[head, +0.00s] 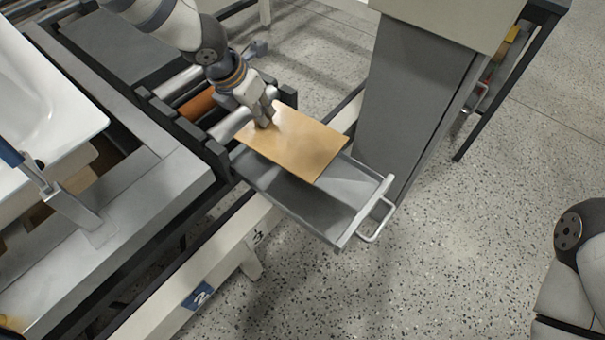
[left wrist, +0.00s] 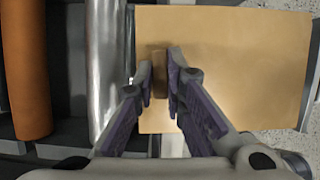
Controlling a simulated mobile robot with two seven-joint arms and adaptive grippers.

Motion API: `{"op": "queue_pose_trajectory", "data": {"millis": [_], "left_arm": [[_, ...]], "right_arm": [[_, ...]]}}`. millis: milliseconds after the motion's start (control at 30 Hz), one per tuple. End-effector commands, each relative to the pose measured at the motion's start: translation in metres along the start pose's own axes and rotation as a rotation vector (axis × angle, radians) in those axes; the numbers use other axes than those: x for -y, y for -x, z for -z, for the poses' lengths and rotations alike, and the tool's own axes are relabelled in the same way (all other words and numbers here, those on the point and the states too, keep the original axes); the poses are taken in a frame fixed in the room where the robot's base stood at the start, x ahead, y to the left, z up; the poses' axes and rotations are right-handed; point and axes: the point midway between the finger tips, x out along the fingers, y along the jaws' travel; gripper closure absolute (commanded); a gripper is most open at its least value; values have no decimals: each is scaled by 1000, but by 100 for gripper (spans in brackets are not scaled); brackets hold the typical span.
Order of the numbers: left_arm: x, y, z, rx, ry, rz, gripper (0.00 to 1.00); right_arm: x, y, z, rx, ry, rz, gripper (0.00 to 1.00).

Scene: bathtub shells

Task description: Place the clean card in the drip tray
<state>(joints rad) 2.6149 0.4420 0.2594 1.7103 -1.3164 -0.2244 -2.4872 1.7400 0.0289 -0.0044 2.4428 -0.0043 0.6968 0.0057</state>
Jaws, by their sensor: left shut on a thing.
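The clean card (head: 306,145) is a flat tan rectangle. In the head view it is over the back part of the grey drip tray (head: 298,201), roughly level; I cannot tell whether it touches the tray. My left gripper (head: 264,120) comes from above and is shut on a small raised brown piece at the card's left edge. The left wrist view shows the fingers (left wrist: 161,85) close around that piece, with the card (left wrist: 225,60) spreading right. The tray is metal, with a wire handle at its right end, and its back part is hidden under the card.
An orange roller (head: 203,100) and metal rollers lie left of the tray. A grey column (head: 412,95) stands behind it. A white tub shell (head: 45,90) rests on the frame at the left. Open speckled floor lies to the right.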

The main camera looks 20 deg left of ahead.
Motion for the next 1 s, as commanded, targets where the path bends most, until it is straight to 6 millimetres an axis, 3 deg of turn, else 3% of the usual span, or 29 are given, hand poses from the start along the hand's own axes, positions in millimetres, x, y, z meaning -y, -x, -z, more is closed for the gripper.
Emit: {"op": "queue_pose_trajectory", "data": {"millis": [533, 900, 933, 1000], "left_arm": [[0, -94, 39, -8, -56, 20, 100], [-1, -99, 40, -1, -54, 19, 100], [-1, -100, 40, -1, -54, 20, 87], [-1, -99, 40, -1, -54, 20, 71]], "right_arm": [[0, -37, 2, 53, 0, -2, 60], [0, -38, 2, 54, 0, -2, 60], [0, -38, 2, 54, 0, -2, 60], [0, -38, 2, 54, 0, -2, 60]]}}
